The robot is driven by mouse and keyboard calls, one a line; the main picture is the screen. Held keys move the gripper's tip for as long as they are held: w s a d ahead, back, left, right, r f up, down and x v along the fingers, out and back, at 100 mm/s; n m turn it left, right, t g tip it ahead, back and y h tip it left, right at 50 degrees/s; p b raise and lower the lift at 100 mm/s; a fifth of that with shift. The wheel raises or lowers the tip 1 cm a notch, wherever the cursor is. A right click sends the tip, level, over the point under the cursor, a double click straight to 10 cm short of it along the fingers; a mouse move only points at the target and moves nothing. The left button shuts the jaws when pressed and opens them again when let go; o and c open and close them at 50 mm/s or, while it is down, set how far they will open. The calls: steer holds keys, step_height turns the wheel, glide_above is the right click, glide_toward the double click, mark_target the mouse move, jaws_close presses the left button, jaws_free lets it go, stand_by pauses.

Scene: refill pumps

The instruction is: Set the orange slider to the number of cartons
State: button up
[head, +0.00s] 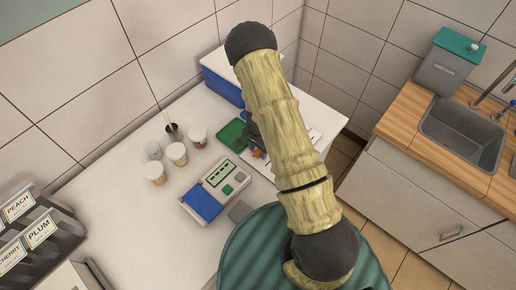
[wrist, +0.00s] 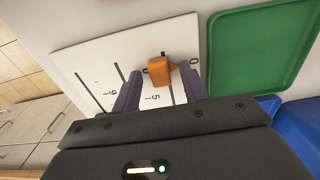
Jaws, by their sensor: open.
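The orange slider (wrist: 160,71) sits on a white board (wrist: 87,61) printed with dark lines and numbers. In the wrist view it is near the board's end beside the green tray, close to a mark that looks like 0. My gripper (wrist: 161,68) is open, with one dark finger on each side of the slider; whether either touches it I cannot tell. In the head view the slider (head: 258,154) is a small orange patch beside my arm, which hides much of the board.
A green tray (head: 232,134) lies beside the board. A blue and white box (head: 222,80) stands behind. A device with a blue panel (head: 203,204) and a dark cup with sticks (head: 173,131) are on the counter. Labelled bins (head: 39,232) are at the left, a sink (head: 462,135) at the right.

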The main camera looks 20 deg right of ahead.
jaws_close()
steer(key=w+d, duration=0.1)
steer(key=d, duration=0.1)
steer(key=w+d+b, duration=0.1)
steer(key=w+d, duration=0.1)
steer(key=d, duration=0.1)
steer(key=w+d+b, duration=0.1)
steer(key=w+d, duration=0.1)
steer(key=shift+d+f, duration=0.15)
steer(key=shift+w+d, duration=0.2)
steer(key=shift+d, duration=0.15)
jaws_free()
steer(key=shift+r, duration=0.2)
step_height(320, 180, up, 17)
steer(key=b, duration=0.4)
steer(key=shift+r, duration=0.15)
